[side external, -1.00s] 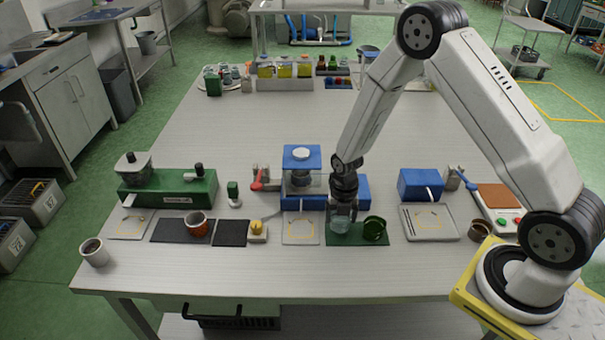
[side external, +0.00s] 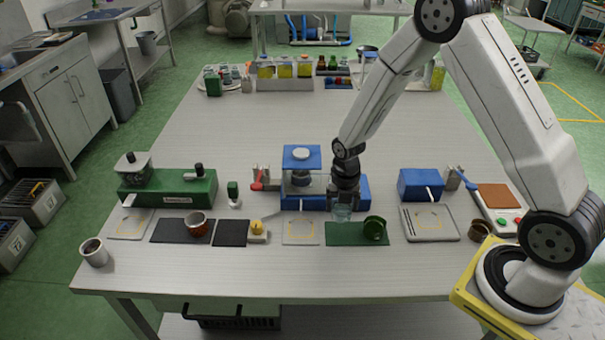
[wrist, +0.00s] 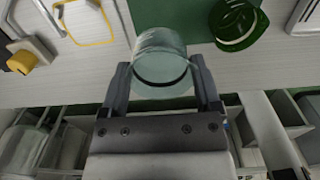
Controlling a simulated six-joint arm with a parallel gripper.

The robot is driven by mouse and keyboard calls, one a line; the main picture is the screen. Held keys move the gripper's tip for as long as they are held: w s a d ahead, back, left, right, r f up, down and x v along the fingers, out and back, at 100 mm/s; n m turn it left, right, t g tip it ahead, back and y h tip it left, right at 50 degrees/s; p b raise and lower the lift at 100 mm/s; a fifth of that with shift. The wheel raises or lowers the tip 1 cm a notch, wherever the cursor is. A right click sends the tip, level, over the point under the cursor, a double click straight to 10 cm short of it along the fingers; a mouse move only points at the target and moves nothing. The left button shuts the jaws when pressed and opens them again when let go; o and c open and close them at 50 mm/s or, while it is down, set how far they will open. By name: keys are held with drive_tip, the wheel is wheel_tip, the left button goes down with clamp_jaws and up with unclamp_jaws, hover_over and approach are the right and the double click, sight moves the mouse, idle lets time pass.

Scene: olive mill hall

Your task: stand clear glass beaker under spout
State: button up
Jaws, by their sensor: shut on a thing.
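My gripper (side external: 343,206) is shut on the clear glass beaker (side external: 342,213), which is held upright above the back left of a green mat (side external: 345,238). In the wrist view the beaker (wrist: 160,55) sits between both fingers of my gripper (wrist: 160,72). A blue machine (side external: 302,158) with a clear chamber stands just left of my gripper. A small spout shows on its front, above a pale tray with a yellow outline (side external: 300,240). Another blue unit (side external: 421,184) at the right has a pale spout (side external: 432,194) over a larger outlined tray (side external: 430,236).
A dark green glass vessel (side external: 375,228) is on the right of the mat, close to the beaker. A yellow-knobbed block (side external: 257,232), a brown cup (side external: 197,224) and a green machine (side external: 168,188) are to the left.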

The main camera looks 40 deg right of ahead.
drive_tip(key=m, duration=0.3)
drive_tip(key=w+a+m, duration=0.1)
drive_tip(key=shift+m, duration=0.4)
drive_tip(key=w+a+m, duration=0.2)
drive_tip(key=a+m, duration=0.1)
drive_tip(key=m, duration=1.1)
drive_tip(key=w+a+m, duration=0.3)
drive_tip(key=a+m, duration=0.1)
drive_tip(key=m, duration=1)
drive_tip(key=shift+a+m, duration=0.3)
drive_tip(key=shift+m, duration=0.1)
drive_tip(key=shift+f, duration=0.15)
